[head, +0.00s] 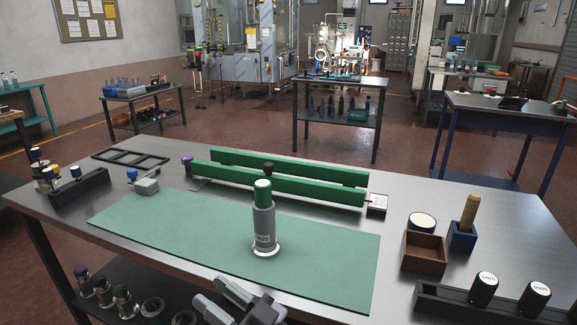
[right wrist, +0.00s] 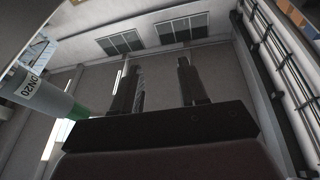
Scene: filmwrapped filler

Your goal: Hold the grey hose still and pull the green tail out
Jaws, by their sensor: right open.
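The grey hose (head: 264,222) stands upright on the green mat (head: 180,225), with a pale ring at its foot and a DN20 label. The green tail (head: 262,190) sticks up from its top, with a white end and a dark knob just above. My right gripper (head: 240,300) is low at the front edge of the table, in front of the hose and apart from it. In the right wrist view its two fingers (right wrist: 160,85) are spread with nothing between them. The hose (right wrist: 38,95) and green tail (right wrist: 77,112) show left of them. My left gripper is out of view.
Two green rails (head: 290,185) lie behind the hose. A dark block (head: 80,188) is at the left. The mat beside the hose is clear.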

